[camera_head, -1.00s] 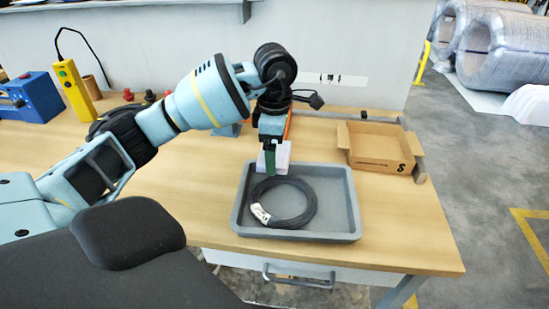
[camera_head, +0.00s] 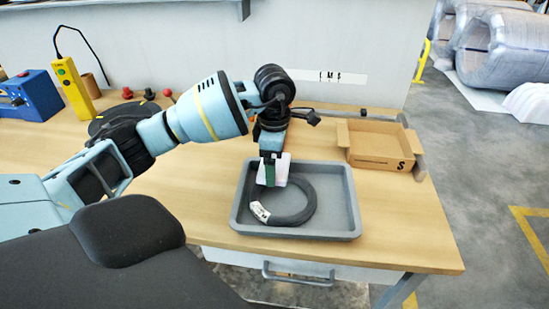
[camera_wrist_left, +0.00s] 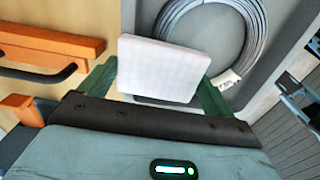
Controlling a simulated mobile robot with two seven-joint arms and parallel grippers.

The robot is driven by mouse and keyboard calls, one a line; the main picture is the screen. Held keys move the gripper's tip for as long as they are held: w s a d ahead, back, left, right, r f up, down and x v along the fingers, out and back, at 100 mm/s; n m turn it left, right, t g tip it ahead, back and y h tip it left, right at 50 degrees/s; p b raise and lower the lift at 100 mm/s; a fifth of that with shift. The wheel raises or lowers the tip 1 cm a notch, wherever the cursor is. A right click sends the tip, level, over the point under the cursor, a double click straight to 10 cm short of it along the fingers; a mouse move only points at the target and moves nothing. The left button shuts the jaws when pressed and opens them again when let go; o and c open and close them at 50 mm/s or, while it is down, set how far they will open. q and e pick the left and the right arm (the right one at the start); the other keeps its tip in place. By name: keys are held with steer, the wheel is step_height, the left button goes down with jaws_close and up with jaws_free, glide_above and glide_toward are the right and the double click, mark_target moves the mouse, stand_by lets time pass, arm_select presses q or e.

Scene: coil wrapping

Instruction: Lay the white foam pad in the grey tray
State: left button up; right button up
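The white foam pad (camera_head: 281,170) is between the green fingers of my left gripper (camera_head: 272,171). In the left wrist view the pad (camera_wrist_left: 162,68) has a finger against each side. It is over the back left part of the grey tray (camera_head: 338,188), in front of the coil's far edge in the picture. A dark wire coil (camera_head: 312,206) with a white label lies flat in the tray. It also shows beyond the pad in the left wrist view (camera_wrist_left: 255,38). I cannot tell how high the pad is above the tray. My right gripper is not in view.
An open cardboard box (camera_head: 379,146) stands behind and right of the tray. A blue device (camera_head: 36,96) and a yellow controller (camera_head: 75,87) stand at the back left. An orange object (camera_wrist_left: 50,42) lies left of the pad in the left wrist view.

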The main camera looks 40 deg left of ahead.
arm_select(q)
steer(key=shift+o, duration=1)
steer(key=shift+r, duration=0.1)
steer(key=shift+r, duration=0.3)
step_height(320, 180, up, 12)
steer(key=p, duration=0.1)
steer(key=shift+r+p, duration=0.2)
steer(key=shift+p, duration=0.15)
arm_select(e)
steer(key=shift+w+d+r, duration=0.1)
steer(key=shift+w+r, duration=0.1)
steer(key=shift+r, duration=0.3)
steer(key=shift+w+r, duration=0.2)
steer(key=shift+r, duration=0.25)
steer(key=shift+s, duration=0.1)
arm_select(q)
steer(key=shift+f, duration=0.1)
